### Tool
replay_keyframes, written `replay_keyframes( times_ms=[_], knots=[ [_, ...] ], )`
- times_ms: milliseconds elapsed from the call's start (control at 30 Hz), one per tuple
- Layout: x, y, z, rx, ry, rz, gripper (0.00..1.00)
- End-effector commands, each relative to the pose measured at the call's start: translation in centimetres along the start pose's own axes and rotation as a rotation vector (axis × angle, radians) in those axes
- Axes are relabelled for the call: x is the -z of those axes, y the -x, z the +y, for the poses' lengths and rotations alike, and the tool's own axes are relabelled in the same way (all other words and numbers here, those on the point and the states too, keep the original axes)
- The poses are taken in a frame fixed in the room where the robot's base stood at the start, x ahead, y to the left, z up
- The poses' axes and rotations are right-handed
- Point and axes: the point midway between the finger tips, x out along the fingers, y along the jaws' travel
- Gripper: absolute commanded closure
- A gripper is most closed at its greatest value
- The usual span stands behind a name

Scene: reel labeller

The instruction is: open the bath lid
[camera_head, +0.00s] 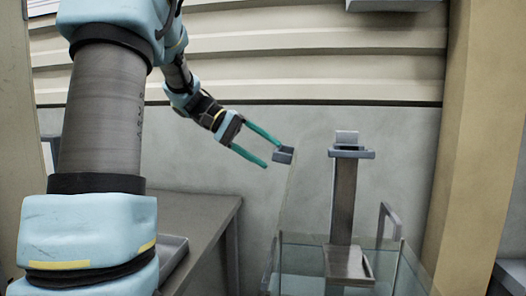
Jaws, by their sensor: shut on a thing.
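The bath (398,262) is a clear-walled tank at the lower right. A thin, faint edge, which looks like the clear bath lid (286,200), rises steeply from its left side. A small grey block, apparently the lid handle (284,155), is at the top of that edge. My gripper (272,156), with two long teal fingers, reaches in from the upper left and is shut on the handle at its fingertips. The clear panel is hard to see, so its exact tilt cannot be told.
A dark post (344,195) with a grey bracket on top and a small platform (348,263) stands in the bath. A grey upright bar (389,222) is at the bath's right. A table (205,213) with a grey tray (174,256) is at left. A tan pillar (466,130) stands right.

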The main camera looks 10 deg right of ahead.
Motion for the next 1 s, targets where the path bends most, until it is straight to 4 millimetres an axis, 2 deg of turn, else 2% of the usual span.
replay_keyframes(
  times_ms=[233, 700, 833, 1000],
  knots=[
    [0.0, 0.8, -0.1, 0.001, 0.0, 0.001, 0.43],
    [0.1, 9.1, -0.1, 0.001, 0.0, 0.003, 0.43],
    [0.0, 10.4, -0.1, 0.001, 0.0, 0.001, 0.43],
    [0.0, 10.8, 0.0, 0.0, 0.0, -0.001, 0.43]
  ],
)
